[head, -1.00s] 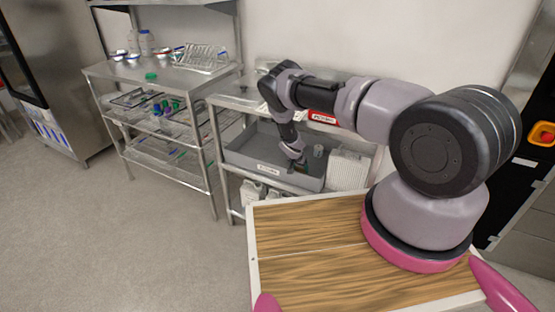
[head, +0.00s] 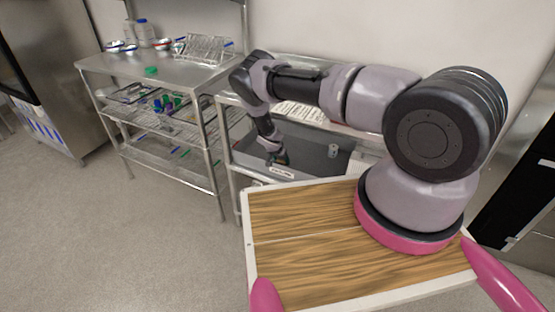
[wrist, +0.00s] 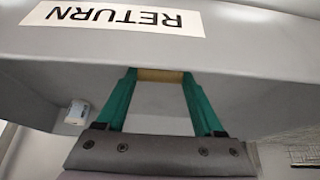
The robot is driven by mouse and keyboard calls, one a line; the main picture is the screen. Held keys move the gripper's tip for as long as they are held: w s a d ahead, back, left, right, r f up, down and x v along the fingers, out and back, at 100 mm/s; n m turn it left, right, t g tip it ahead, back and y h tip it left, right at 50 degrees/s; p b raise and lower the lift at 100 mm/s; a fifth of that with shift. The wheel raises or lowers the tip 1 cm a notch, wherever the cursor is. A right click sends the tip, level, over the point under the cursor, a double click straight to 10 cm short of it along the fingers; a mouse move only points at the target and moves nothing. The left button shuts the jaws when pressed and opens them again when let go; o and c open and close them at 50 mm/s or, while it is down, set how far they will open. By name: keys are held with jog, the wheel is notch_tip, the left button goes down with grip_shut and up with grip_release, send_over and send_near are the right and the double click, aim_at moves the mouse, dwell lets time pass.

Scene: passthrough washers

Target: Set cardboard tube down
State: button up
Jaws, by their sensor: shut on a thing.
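The cardboard tube (wrist: 160,75) shows in the wrist view as a short tan band between my green fingertips. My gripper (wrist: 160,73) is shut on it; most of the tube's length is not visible. In the head view my gripper (head: 281,158) hangs low over the front part of the grey bin (head: 306,143), just above its front label. The tube cannot be made out there. The bin's grey wall (wrist: 270,55) with an upside-down RETURN label (wrist: 115,15) fills the top of the wrist view. Contact between tube and bin cannot be told.
A small grey cylinder (head: 333,151) stands in the bin, right of my gripper. A white rolled item (wrist: 77,112) shows at the left in the wrist view. A steel shelf unit (head: 165,75) with glassware and racks stands to the left. The floor (head: 120,235) in front is clear.

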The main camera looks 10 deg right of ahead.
jog(key=shift+s+d+f, duration=0.25)
jog(key=shift+d+f, duration=0.1)
jog(key=shift+f, duration=0.3)
jog(key=shift+a, duration=0.1)
jog(key=shift+f, duration=0.1)
jog(key=o, duration=1.4)
jog(key=v, duration=1.2)
jog(key=shift+a, duration=0.1)
